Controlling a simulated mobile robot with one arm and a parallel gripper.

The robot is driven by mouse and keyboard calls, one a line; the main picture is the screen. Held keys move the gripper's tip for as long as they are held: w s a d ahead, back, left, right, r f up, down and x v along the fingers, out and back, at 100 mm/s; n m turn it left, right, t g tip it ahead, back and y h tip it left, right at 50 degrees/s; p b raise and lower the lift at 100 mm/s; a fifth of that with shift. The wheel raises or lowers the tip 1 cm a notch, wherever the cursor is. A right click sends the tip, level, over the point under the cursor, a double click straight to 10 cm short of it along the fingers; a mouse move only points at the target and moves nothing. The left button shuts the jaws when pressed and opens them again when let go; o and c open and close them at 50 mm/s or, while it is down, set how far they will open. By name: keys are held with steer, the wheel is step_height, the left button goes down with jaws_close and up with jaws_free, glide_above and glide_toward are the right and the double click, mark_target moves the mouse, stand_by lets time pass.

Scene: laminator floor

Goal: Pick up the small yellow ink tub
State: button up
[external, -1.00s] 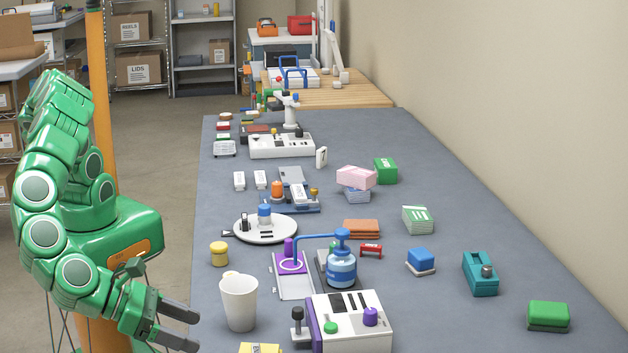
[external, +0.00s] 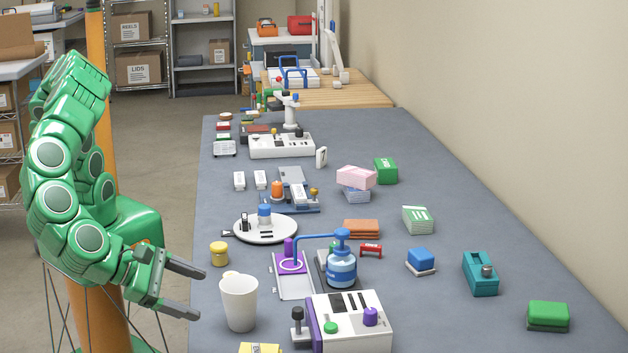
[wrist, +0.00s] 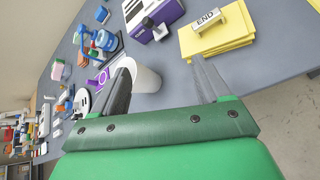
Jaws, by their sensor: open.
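The small yellow ink tub (external: 219,253) stands upright on the grey table near its left edge, behind the white cup (external: 239,302) in the external view. My gripper (external: 202,293) is open and empty at the table's left edge, left of the cup and nearer the camera than the tub. In the wrist view, the dark fingers of my gripper (wrist: 163,88) are spread apart, with the white cup (wrist: 147,78) showing beyond them, close to the left finger. I cannot make out the tub for certain in the wrist view.
A purple and white plate (external: 293,275) and a blue pump bottle (external: 341,267) stand right of the tub. A round white stand (external: 266,229) is behind it. A white machine (external: 349,322) and yellow sheets (wrist: 216,35) are near the front. Bare table surrounds the tub's left side.

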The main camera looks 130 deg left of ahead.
steer(key=s+a+m+g+y, duration=0.2)
steer(key=s+a+m+g, duration=0.1)
steer(key=s+a+m, duration=0.85)
steer(key=r+m+g+y, duration=0.2)
steer(key=m+g, duration=0.1)
steer(key=m, duration=0.9)
glide_above(212, 252)
steer(key=d, duration=0.5)
steer(key=shift+n, duration=0.25)
step_height(212, 252, down, 12)
steer(key=shift+r, duration=0.25)
steer(key=shift+x, duration=1.1)
steer(key=shift+s+f+x, duration=0.1)
steer(key=shift+f+x, duration=0.05)
steer(key=shift+x, duration=0.75)
steer(key=shift+s+f+x, duration=0.15)
steer(key=shift+x, duration=1.6)
steer(key=shift+c, duration=0.4)
steer(key=c, duration=1)
